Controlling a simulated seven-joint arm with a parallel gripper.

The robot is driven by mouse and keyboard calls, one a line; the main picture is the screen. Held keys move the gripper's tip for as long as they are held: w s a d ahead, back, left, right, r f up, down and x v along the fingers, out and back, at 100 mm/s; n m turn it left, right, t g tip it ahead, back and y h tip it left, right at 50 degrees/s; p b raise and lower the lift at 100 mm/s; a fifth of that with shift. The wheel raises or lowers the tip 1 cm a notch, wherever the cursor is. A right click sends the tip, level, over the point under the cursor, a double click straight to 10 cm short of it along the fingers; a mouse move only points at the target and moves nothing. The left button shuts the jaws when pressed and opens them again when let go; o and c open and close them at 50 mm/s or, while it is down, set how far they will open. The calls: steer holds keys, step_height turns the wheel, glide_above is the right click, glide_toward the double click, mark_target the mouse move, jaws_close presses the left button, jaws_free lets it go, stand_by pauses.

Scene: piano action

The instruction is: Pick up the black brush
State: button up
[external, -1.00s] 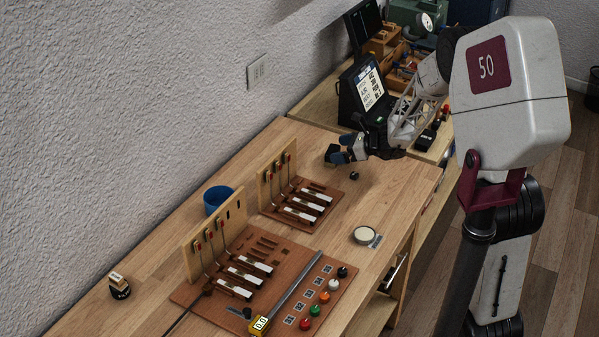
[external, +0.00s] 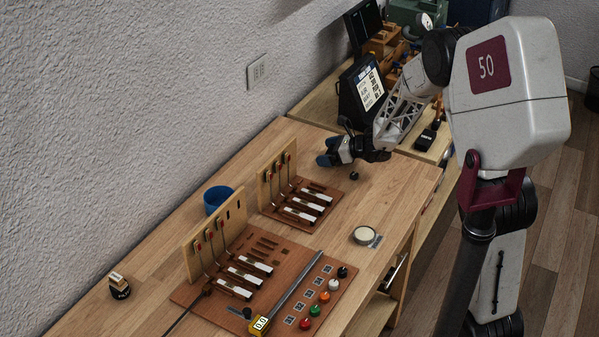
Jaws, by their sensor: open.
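My gripper (external: 328,152) is at the far end of the wooden bench, low over its top, with blue fingertips pointing left. It is open, with nothing visibly held. I cannot make out the black brush with certainty; my gripper and forearm cover part of the bench there. A small round black thing (external: 354,176) is on the bench just below my gripper in the picture. A small black pot-like item (external: 119,290) with a pale top stands at the near left, far from my gripper.
Two piano action models stand on brown boards, one nearer (external: 239,272) and one farther (external: 300,207). A blue cup (external: 217,199) is by the wall. A round pale tin (external: 365,236) lies at right. A screen (external: 367,88) stands behind my gripper.

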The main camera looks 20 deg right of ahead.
steer(key=c, duration=0.9)
steer(key=shift+r, duration=0.2)
steer(key=shift+r, duration=0.55)
step_height(320, 180, up, 2)
steer(key=shift+r, duration=0.1)
steer(key=s+d, duration=0.1)
steer(key=s, duration=0.4)
steer(key=s+d+r, duration=0.1)
steer(key=s, duration=0.9)
steer(key=shift+s+d+r, duration=0.15)
steer(key=shift+s+d, duration=0.25)
